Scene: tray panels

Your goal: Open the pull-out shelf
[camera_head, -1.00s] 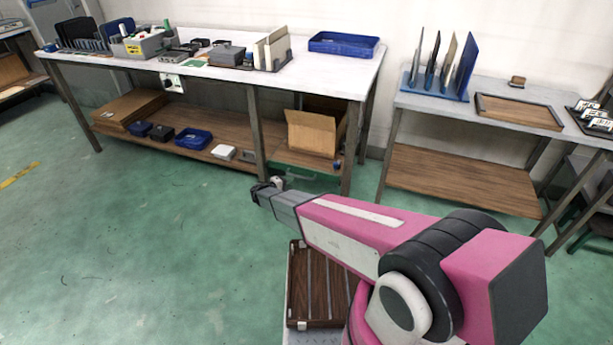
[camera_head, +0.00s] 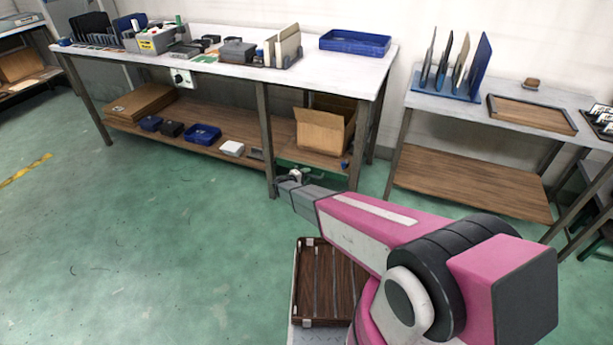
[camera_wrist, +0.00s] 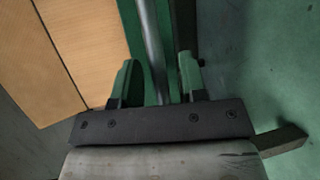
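The green pull-out shelf (camera_head: 322,166) sits low at the right end of the long bench, below the cardboard box. It also shows in the wrist view (camera_wrist: 133,30), where a grey bar handle (camera_wrist: 148,45) runs beside its edge. My gripper (camera_head: 296,177) is at the shelf's front, beside the bench leg, and hides part of the handle in the head view. In the wrist view its green fingers (camera_wrist: 158,72) are apart, with the bar running between them. Gaps show on both sides of the bar. I cannot tell how deep the bar sits between the fingers.
A bench leg (camera_head: 266,140) stands just left of my gripper. An open cardboard box (camera_head: 322,132) is on the bench's lower board. A brown tray (camera_head: 327,283) is near my arm's base. The second table (camera_head: 470,180) is to the right. The green floor (camera_head: 150,250) at left is clear.

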